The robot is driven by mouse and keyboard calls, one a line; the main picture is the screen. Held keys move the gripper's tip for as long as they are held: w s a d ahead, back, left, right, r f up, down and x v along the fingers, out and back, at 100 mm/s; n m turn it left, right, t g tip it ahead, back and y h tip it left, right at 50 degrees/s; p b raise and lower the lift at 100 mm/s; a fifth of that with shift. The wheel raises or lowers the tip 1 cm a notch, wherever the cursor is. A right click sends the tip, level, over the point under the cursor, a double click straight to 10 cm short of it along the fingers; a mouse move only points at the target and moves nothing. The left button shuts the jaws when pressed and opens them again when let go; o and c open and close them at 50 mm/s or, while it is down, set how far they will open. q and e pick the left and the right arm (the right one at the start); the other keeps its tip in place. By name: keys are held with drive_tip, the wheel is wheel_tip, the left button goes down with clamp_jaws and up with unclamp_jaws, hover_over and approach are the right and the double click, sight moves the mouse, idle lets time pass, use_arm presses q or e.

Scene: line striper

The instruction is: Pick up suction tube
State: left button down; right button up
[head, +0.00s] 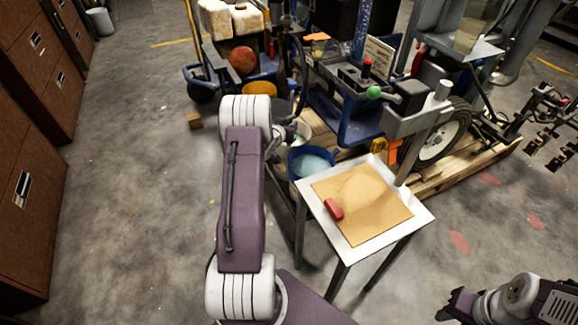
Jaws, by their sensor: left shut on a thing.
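A dark, curved hose that looks like the suction tube (303,72) runs down the front of the line striper, behind the far end of my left arm. My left gripper (279,133) is beside the white wrist joint, close to the tube's lower part, and looks shut on it. The wrist and arm hide much of the fingers and the grip point. My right gripper (456,304) is low at the right edge, far from the tube; its jaw opening is not clear.
The striper (360,95) with its wheel (440,135) stands on a wooden pallet (465,166). A blue bucket (309,163) is beside a small table (423,214) bearing a red block (334,209). Brown cabinets (28,150) line the left.

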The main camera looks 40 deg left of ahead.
use_arm(q)
drive_tip(key=shift+r, duration=0.1)
idle(0.5)
